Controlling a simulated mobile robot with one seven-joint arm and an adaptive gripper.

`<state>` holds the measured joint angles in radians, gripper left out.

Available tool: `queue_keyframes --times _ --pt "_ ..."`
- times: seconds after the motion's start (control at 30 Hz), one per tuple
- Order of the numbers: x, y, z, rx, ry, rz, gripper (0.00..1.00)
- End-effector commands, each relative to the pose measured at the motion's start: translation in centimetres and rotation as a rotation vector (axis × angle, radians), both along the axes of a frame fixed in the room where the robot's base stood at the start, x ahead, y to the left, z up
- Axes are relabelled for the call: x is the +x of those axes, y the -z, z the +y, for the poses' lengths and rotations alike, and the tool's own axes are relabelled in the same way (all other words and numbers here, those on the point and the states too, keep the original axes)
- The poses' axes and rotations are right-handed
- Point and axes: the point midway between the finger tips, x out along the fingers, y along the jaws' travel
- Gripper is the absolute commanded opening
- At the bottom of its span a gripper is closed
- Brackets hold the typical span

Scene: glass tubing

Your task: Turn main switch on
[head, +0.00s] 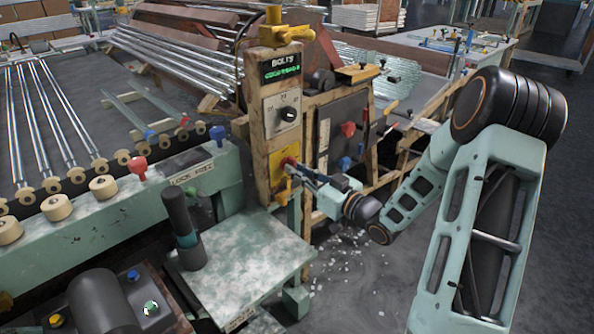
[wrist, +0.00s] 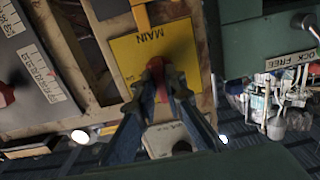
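The main switch is a red knob (wrist: 160,78) on a yellow plate (wrist: 128,55) marked MAIN, which appears upside down in the wrist view. In the head view the yellow plate (head: 276,160) is low on the front of a wooden control post, below a black dial. My gripper (wrist: 162,90) reaches the knob, with one finger on each side. The fingers appear shut on the knob, though shadow blurs the contact. In the head view my gripper (head: 293,168) comes from the right and covers part of the knob.
The post (head: 256,105) carries a green-lettered display (head: 281,67) and a dial (head: 288,114). A panel with red and blue knobs (head: 347,130) is close at right. Open floor with scattered bits lies below my arm.

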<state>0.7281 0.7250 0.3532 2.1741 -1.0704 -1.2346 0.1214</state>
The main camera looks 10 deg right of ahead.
Motion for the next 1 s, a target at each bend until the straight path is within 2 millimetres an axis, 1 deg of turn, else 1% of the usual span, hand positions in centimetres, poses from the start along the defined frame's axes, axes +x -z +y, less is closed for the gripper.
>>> queue_keyframes --times 0.33,0.57,0.77,1.0 --pt "-0.02 -0.03 -0.02 0.008 0.000 0.005 0.00" --pt "-0.02 -0.19 -0.02 0.071 0.001 0.045 0.00" --pt "-0.04 -0.30 0.00 0.194 0.000 0.123 0.00" --pt "-0.03 -0.34 -0.07 0.384 0.001 0.242 0.00"
